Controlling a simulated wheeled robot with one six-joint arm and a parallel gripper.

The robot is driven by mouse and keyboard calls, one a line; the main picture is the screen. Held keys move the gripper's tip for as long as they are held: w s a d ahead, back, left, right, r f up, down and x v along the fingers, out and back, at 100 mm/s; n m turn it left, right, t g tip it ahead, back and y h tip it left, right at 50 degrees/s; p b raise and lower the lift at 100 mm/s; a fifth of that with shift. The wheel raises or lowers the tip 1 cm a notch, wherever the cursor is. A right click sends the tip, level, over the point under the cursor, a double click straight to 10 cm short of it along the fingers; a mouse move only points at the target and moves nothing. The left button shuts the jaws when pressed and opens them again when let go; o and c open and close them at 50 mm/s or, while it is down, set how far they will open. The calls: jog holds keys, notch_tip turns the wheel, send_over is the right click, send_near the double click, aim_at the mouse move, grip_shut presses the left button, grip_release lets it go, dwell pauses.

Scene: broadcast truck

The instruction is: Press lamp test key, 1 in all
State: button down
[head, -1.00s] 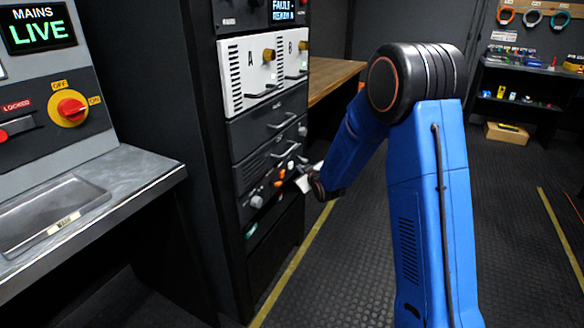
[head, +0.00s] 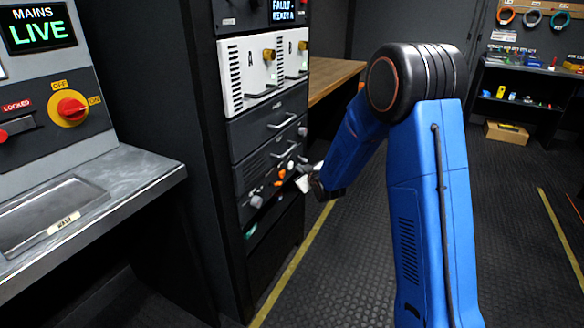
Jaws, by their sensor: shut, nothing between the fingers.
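My gripper (head: 303,180) is at the lower front of the equipment rack, small in the head view and partly hidden behind my blue arm. Its fingers are shut with nothing seen between them. It is close to a grey panel (head: 246,196) with orange controls (head: 280,178) and a grey knob (head: 257,201). I cannot tell whether the fingertips touch the panel. The lamp test key cannot be made out by any label at this size.
Above the panel are dark drawers (head: 262,125) with handles and white units A and B (head: 243,80). A metal counter (head: 130,168) with a red rotary switch (head: 71,108) above it stands left. A wooden bench (head: 335,78) is behind the rack. The right floor is clear.

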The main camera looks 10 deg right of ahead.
jog(key=shift+w+a, duration=0.25)
jog(key=shift+a, duration=0.05)
jog(key=shift+w+a, duration=0.25)
jog(key=shift+a, duration=0.1)
dwell(0.9)
jog(key=shift+s+d, duration=0.1)
dwell(0.3)
jog(key=shift+s+d, duration=0.45)
jog(key=shift+d, duration=0.1)
jog(key=shift+s+d, duration=0.75)
jog(key=shift+d, duration=0.3)
jog(key=shift+s+d, duration=0.7)
jog(key=shift+d, duration=0.3)
